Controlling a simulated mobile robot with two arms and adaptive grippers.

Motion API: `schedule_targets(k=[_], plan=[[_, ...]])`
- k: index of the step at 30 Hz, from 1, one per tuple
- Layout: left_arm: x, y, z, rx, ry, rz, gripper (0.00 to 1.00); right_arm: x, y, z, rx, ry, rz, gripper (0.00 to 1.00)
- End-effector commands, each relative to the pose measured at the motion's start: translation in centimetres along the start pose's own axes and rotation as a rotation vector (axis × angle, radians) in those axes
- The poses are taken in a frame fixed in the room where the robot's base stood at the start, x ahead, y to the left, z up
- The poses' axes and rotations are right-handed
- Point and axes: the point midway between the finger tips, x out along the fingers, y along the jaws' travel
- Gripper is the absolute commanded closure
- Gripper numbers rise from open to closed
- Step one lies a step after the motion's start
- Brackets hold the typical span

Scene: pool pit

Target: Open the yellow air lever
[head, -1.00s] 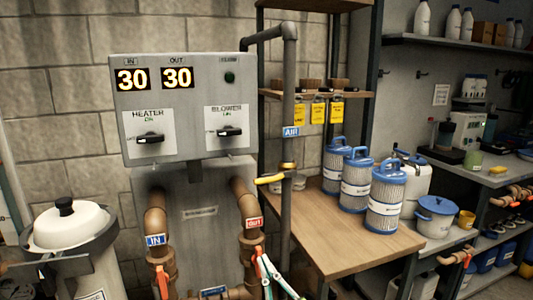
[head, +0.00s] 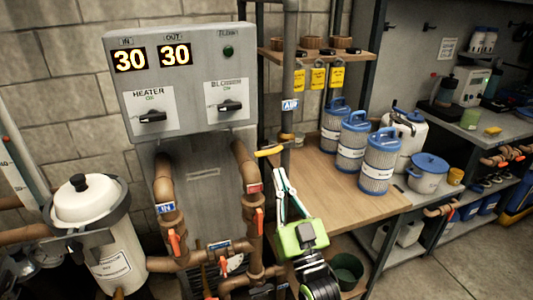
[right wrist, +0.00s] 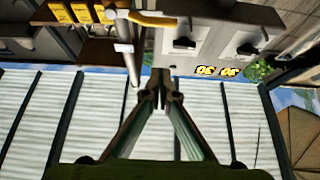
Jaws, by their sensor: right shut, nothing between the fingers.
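The yellow air lever (head: 269,151) sticks out level to the left from the upright grey pipe (head: 287,128) with the blue AIR label (head: 291,106). My right gripper (head: 280,173), with pale fingers and a green body, is just below the lever, pointing up at it. Its fingers are shut and empty. In the right wrist view, which looks upside down, the shut fingertips (right wrist: 161,88) are in the middle. The lever (right wrist: 153,20) shows above them beside the pipe (right wrist: 125,45), apart from the fingers. My left gripper is not in view.
The grey control box (head: 185,85) and brown pipes with orange handles (head: 174,242) stand to the left. A wooden table (head: 325,185) with blue-capped filter cartridges (head: 351,145) is behind and right of my gripper. Yellow tags (head: 318,79) hang from the shelf.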

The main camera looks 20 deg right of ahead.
Motion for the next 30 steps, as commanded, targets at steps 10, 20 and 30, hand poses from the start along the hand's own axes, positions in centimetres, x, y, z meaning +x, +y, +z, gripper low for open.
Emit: schedule_targets(k=[10, 20, 30], plan=[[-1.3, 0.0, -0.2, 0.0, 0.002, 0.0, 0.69, 3.5, 0.0, -0.3, -0.001, 0.002, 0.0, 1.0], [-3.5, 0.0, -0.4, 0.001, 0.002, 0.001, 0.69, 10.6, 0.0, -0.4, -0.002, 0.001, -0.001, 1.0], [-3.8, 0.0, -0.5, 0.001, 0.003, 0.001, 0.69, 8.8, 0.0, 3.6, -0.001, -0.002, -0.001, 1.0]])
